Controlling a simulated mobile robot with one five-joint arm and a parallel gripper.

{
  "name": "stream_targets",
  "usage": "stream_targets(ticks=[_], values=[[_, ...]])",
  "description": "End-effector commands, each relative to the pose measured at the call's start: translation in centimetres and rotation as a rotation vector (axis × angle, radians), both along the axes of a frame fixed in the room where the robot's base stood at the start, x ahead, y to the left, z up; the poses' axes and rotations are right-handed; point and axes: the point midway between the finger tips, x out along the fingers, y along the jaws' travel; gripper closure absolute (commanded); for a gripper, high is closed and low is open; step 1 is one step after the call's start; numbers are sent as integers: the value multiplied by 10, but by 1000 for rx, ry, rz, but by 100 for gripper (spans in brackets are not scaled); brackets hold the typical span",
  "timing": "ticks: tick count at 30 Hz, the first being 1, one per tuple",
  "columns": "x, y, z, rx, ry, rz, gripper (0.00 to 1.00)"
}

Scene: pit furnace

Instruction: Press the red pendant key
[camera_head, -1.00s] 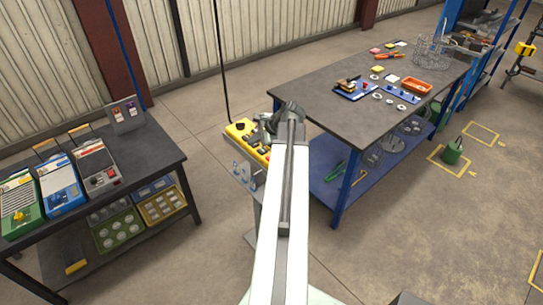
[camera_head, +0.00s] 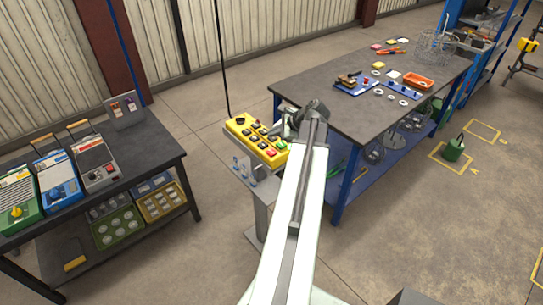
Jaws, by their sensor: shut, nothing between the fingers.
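My gripper (camera_head: 282,130) is at the right edge of the pendant, past the green key. The dark wrist partly hides the fingers, but they look shut and empty. I cannot tell whether they touch the pendant.
A grey stand (camera_head: 262,193) is below the pendant. A dark bench (camera_head: 140,152) with coloured control boxes stands at left. A blue-legged workbench (camera_head: 340,118) with trays and small parts stands close at right.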

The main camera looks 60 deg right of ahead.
Motion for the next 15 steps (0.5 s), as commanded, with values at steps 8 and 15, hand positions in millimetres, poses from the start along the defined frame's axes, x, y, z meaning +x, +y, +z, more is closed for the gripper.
stream_targets(ticks=[8, 15], values=[[0, 0, -50, -1, 0, 1, 100], [0, 0, -63, -1, 0, 1, 100]])
